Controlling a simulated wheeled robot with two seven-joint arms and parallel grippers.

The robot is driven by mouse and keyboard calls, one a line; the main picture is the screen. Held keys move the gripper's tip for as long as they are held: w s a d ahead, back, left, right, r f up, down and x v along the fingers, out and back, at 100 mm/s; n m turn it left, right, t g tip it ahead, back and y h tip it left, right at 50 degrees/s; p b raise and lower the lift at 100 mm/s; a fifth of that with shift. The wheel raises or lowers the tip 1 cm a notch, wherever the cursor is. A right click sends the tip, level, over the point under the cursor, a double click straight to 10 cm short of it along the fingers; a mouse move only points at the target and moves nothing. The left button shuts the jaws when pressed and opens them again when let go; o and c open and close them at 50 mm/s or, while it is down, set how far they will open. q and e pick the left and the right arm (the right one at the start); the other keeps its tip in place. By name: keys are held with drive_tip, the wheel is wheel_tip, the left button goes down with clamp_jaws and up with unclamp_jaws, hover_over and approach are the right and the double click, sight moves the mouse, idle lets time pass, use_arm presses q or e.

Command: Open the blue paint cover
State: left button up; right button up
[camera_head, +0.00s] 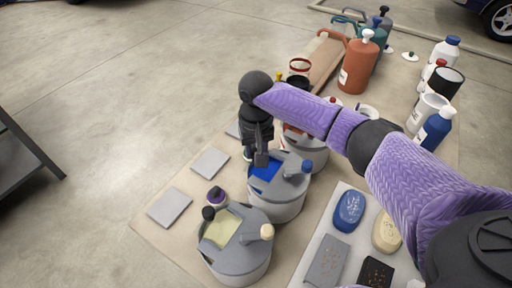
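The blue paint container (279,207) is a round grey tub in the middle of the camera_head view. Its top has a square blue patch (266,170) and a blue knob (307,166) at the right. I cannot tell whether the blue patch is the cover or bare paint. My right gripper (261,158), on the purple arm from the right, points down over the back of this top. A dark grey upright piece at its tip overlaps the blue patch; I cannot tell if it is held. The finger gap is hidden. My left gripper is not in view.
A similar tub (235,262) with a pale yellow patch stands in front; another (298,139) is partly hidden behind. Flat grey plates (170,207) lie at left. Bottles (361,64) stand at back right. A white tray (346,200) with sponges lies right.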

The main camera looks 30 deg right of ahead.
clamp_jaws()
drive_tip(key=shift+r, duration=0.1)
idle(0.9)
